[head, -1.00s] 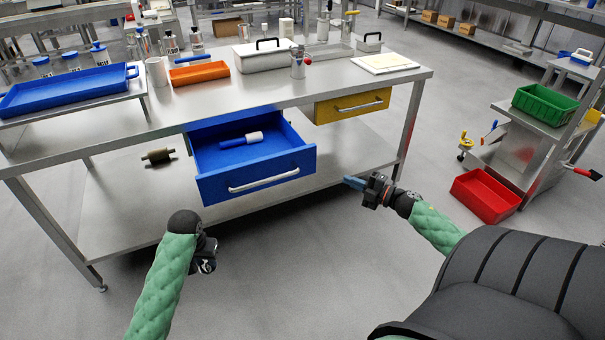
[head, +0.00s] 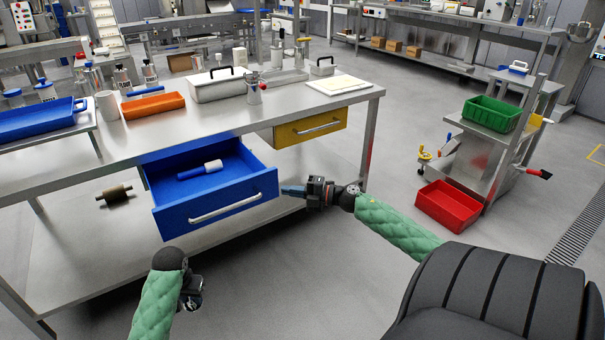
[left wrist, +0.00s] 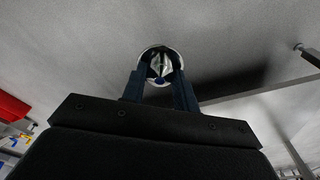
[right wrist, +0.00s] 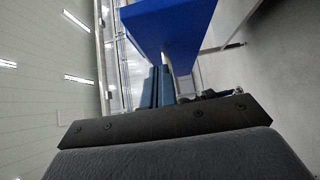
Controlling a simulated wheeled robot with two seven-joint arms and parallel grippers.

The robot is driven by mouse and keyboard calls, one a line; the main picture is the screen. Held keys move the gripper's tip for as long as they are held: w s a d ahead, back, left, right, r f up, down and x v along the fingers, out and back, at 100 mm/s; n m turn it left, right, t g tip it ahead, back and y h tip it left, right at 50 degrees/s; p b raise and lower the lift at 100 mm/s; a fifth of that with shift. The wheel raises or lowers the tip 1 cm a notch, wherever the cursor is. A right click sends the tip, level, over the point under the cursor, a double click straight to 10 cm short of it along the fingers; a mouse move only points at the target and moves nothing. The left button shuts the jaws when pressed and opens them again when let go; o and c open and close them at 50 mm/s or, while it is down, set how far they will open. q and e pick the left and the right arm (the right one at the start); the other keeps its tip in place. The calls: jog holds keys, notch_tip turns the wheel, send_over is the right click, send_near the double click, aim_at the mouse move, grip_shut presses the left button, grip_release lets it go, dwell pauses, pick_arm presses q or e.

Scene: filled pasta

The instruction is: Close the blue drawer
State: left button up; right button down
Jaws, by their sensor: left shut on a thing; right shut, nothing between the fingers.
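The blue drawer (head: 240,196) is pulled out under the steel table in the head view. It has a silver bar handle (head: 225,208), and a blue-and-white cylinder (head: 200,170) lies inside. My right gripper (head: 290,190) is shut and empty beside the right end of the drawer front; a contact cannot be made out. In the right wrist view the blue drawer (right wrist: 172,30) fills the top, close to the fingers. My left gripper (head: 192,292) is low in front of the table. In the left wrist view its fingers are shut on a shiny round metal object (left wrist: 161,58).
A yellow drawer (head: 309,130) is shut to the right of the blue one. The steel table (head: 225,115) carries an orange tray (head: 153,105) and a blue tray (head: 40,120). The floor in front is clear.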

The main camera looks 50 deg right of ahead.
aim_at(266, 182)
pick_arm(q)
jog(key=shift+f, duration=0.15)
pick_arm(e)
jog(key=shift+w+a, duration=0.1)
jog(key=shift+w, duration=2.7)
jog(key=shift+w, duration=0.1)
